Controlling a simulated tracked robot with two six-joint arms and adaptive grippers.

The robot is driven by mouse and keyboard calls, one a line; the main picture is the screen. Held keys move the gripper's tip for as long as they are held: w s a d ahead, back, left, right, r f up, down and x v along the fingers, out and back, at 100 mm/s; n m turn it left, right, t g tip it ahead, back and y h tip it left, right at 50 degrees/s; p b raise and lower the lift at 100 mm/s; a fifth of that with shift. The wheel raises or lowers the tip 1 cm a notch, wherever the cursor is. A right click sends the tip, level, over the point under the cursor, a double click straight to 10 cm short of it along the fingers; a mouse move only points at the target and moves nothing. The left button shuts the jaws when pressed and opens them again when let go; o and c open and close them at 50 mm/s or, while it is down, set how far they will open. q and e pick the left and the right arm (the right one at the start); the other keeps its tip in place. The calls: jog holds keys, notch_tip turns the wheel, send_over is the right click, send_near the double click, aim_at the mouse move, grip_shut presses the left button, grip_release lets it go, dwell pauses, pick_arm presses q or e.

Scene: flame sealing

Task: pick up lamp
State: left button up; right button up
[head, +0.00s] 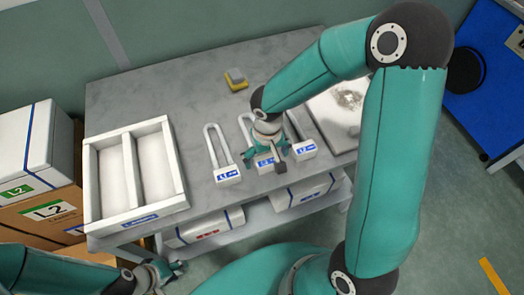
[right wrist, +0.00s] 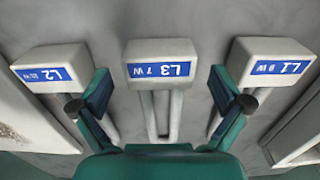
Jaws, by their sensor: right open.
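Three white U-shaped lamps with blue labels lie side by side on the grey bench (head: 180,85). In the right wrist view, where the labels appear upside down, the middle one is lamp L3 (right wrist: 162,50), with lamp L2 (right wrist: 50,62) to its left and lamp L1 (right wrist: 275,50) to its right. In the head view, lamp L1 (head: 228,176) is leftmost. My right gripper (right wrist: 160,95) is open and empty, its fingers spread either side of L3 with gaps. In the head view my right gripper (head: 268,160) partly hides L3. My left gripper (head: 158,274) is low beside the bench's front-left corner, its jaws unclear.
A white tray (head: 91,190) with two empty compartments stands on the bench's left. A yellow and grey block (head: 235,78) lies at the back. A white panel (head: 322,108) lies to the right, partly behind my arm. Boxes (head: 40,165) are stacked left of the bench.

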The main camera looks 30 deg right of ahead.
jog(key=shift+f, duration=0.75)
jog(key=c, duration=1.3)
jog(key=shift+r, duration=0.15)
jog(key=shift+c, duration=0.2)
